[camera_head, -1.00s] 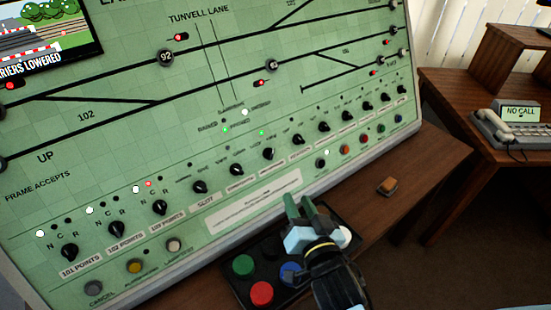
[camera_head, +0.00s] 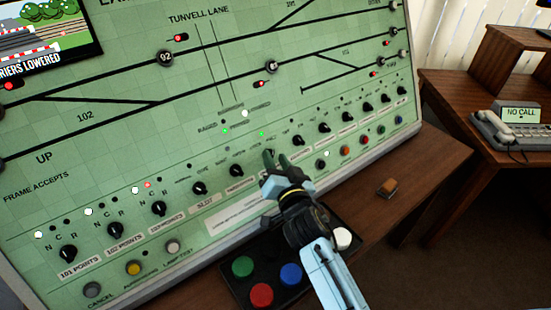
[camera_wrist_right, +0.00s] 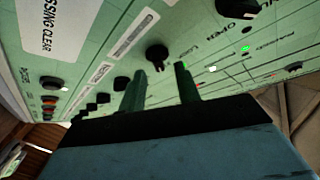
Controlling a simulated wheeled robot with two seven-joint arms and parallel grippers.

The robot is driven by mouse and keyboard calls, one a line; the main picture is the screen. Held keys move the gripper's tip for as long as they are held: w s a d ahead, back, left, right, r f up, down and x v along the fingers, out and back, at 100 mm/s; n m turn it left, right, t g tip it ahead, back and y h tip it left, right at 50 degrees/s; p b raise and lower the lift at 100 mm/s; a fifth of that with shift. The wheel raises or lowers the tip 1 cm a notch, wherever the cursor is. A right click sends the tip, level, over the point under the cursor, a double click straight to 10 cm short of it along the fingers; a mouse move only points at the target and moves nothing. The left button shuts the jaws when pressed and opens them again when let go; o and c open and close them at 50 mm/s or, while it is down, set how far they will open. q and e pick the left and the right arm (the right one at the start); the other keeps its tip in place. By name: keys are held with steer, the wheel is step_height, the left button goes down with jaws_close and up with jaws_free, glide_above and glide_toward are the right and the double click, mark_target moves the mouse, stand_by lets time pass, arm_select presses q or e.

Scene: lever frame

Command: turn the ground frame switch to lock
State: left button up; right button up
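The green control panel (camera_head: 130,170) carries a row of black rotary switches along its lower part. I cannot read which label marks the ground frame switch. My right gripper (camera_head: 276,157) is raised in front of the middle of this row and hides part of it. In the right wrist view, its two dark green fingers (camera_wrist_right: 161,80) stand apart with nothing held between them. A black rotary switch (camera_wrist_right: 157,56) shows just past the fingertips, roughly in line with the gap. I see no clear contact with it. My left gripper is not in view.
A black button box with red (camera_head: 261,294), green and blue buttons lies on the desk below my right arm. A small orange-brown object (camera_head: 387,188) lies to its right. A telephone (camera_head: 500,130) stands on the right-hand desk.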

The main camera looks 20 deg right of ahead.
steer(key=shift+w, duration=0.5)
jaws_close()
